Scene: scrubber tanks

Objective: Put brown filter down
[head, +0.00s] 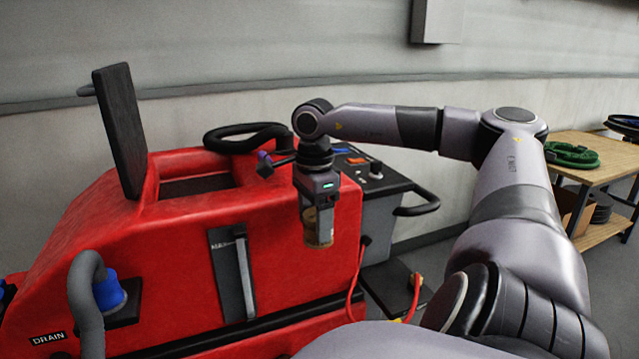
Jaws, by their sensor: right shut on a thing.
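My right gripper (318,238) points down in the head view, in front of the red side of the scrubber machine. It is shut on the brown filter (320,223), a small brownish piece seen between the fingers. The fingers and gripper body hide part of the filter. From this view I cannot tell how far the filter is from the red side behind it. My left gripper is not in view.
The red scrubber (285,230) has an open tank top (200,185) with a raised black lid (120,130). A grey hose (88,300) is at lower left. A wooden table (600,165) with a coiled green hose (572,155) stands at right, with floor between.

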